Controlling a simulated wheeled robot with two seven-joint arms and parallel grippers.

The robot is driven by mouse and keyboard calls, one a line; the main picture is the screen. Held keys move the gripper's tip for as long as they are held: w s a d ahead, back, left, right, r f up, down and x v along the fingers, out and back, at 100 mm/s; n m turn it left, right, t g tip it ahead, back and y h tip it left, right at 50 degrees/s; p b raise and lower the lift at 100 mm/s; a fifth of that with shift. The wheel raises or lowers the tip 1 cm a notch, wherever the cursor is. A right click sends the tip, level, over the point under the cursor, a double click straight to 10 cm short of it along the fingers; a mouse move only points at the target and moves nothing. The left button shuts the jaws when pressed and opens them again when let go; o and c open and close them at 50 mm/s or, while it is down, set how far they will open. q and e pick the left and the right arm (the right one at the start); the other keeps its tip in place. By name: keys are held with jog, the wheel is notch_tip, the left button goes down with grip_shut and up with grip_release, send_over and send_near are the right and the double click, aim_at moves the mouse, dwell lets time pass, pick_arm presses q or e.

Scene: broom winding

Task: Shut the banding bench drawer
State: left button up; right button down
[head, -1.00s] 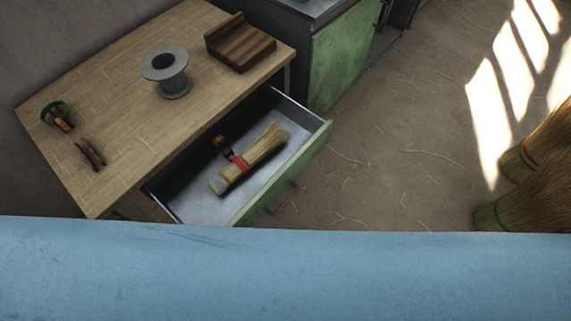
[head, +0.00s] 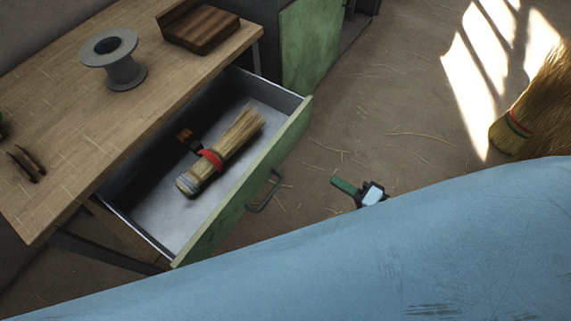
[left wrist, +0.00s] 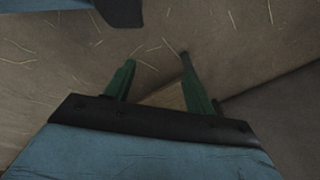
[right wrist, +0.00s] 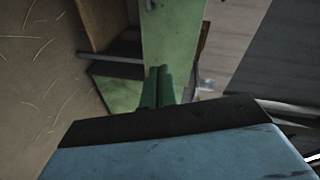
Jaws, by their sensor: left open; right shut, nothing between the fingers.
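The banding bench drawer (head: 238,203) stands pulled out from the bench. It has a green front, a grey metal inside and a dark bar handle (head: 267,196). A small straw brush (head: 232,145) with a red band lies in it. My right gripper (head: 335,181) is to the right of the handle, apart from it, with its green fingers shut and empty. It also shows in the right wrist view (right wrist: 158,70), in front of green panels. My left gripper (left wrist: 157,60) is open and empty over the straw-strewn floor; the head view does not show it.
A green cabinet (head: 308,45) stands behind the drawer. Straw brooms (head: 535,115) stand at the right. The floor before the drawer is open.

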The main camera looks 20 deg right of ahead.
notch_tip(320, 180, up, 4)
jog(key=a+m+y+b, duration=0.2)
jog(key=a+y, duration=0.1)
jog(key=b, duration=0.2)
send_near(273, 148)
jog(key=shift+t, duration=0.3)
jog(key=x, duration=0.5)
jog(key=shift+w+a+f, duration=0.25)
jog(key=shift+f, duration=0.15)
pick_arm(q)
jog(key=w+d+r, duration=0.2)
jog(key=w+r, duration=0.4)
jog(key=r, duration=0.1)
jog(key=shift+d+t+b, duration=0.2)
jog(key=shift+t+b, duration=0.1)
jog(key=shift+t, duration=0.1)
pick_arm(e)
jog(key=shift+w+a, duration=0.35)
jog(key=shift+w, duration=0.15)
jog(key=shift+r, duration=0.1)
